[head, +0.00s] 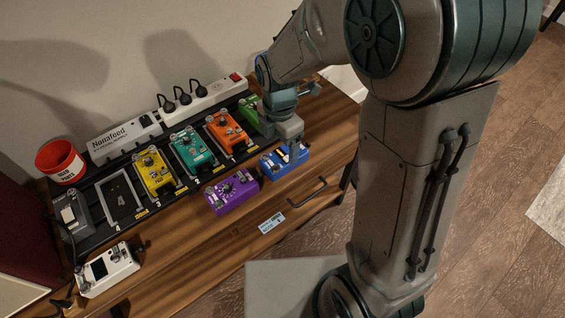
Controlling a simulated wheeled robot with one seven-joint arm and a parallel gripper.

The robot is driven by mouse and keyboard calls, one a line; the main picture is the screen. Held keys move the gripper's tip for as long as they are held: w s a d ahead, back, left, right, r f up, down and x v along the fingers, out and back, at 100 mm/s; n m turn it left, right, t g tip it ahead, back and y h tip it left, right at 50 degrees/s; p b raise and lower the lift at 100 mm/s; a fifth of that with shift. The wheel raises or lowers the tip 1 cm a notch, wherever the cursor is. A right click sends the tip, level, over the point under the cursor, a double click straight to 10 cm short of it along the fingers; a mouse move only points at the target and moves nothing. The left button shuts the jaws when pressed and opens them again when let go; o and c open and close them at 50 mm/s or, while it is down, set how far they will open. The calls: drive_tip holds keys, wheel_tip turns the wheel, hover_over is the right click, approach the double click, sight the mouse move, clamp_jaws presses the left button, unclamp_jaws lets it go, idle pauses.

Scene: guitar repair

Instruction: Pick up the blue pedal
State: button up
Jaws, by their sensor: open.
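The blue pedal (283,163) lies on the wooden bench top, near its front edge and to the right of the purple pedal. My gripper (294,148) is just above the blue pedal, pointing down, with its jaws open. It covers part of the pedal's upper right side. I cannot tell from this view whether the fingers touch the pedal or stand around it.
The purple pedal (232,192) sits close on the left. A black pedalboard (100,215) behind carries yellow (154,174), teal (194,152), orange (229,132) and green (249,111) pedals. A white pedal (107,270) and red cup (61,162) are at left. A drawer handle (308,193) is in front.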

sight(282, 156)
drive_tip(key=shift+d+f+b, duration=0.15)
drive_tip(key=shift+f+b, duration=0.55)
drive_tip(key=shift+f, duration=0.9)
drive_tip(key=shift+d+f+b, duration=0.1)
drive_tip(key=shift+f+b, duration=0.55)
drive_tip(key=shift+f, duration=0.9)
drive_tip(key=shift+r, duration=0.1)
drive_tip(key=c, duration=1.3)
drive_tip(key=shift+r, duration=0.1)
